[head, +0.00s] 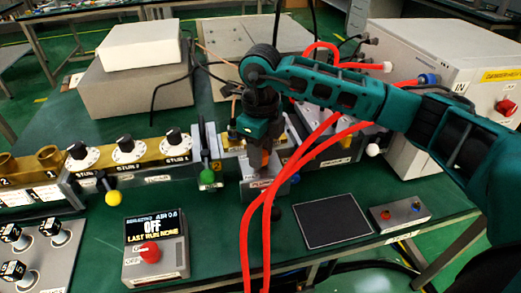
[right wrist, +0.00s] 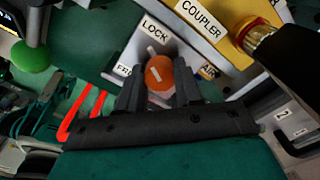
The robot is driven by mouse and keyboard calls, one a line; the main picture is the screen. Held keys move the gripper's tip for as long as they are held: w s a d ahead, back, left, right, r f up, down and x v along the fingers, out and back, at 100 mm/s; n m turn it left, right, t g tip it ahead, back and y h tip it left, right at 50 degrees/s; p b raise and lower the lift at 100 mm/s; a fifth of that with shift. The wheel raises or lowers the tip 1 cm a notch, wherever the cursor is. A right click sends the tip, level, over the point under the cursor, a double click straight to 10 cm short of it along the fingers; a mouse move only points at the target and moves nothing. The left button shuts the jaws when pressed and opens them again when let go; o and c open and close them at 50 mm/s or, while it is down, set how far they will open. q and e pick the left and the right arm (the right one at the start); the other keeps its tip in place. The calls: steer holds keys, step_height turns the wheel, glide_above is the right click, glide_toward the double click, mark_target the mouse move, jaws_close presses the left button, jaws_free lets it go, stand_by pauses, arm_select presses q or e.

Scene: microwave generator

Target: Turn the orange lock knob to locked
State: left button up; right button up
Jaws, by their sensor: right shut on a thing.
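The orange lock knob (right wrist: 160,70) is round with a short white mark on its face. In the right wrist view it sits on a grey block below a LOCK label (right wrist: 155,30), with a partly covered second label to its left. My right gripper (right wrist: 158,80) has one dark finger on each side of the knob and is shut on it. Which label the knob's mark points to is unclear. My left gripper is not in view.
Red cables (head: 268,215) hang in front of the gripper. A green ball knob (head: 207,177) stands to its left, with a control box (head: 155,250) reading OFF in front. A dark flat pad (head: 331,220) and a small grey box (head: 399,214) lie to the right.

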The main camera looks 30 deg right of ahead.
steer(key=shift+m, duration=0.3)
steer(key=o, duration=1)
steer(key=shift+o, duration=0.2)
step_height(320, 180, up, 13)
steer(key=shift+p, duration=0.3)
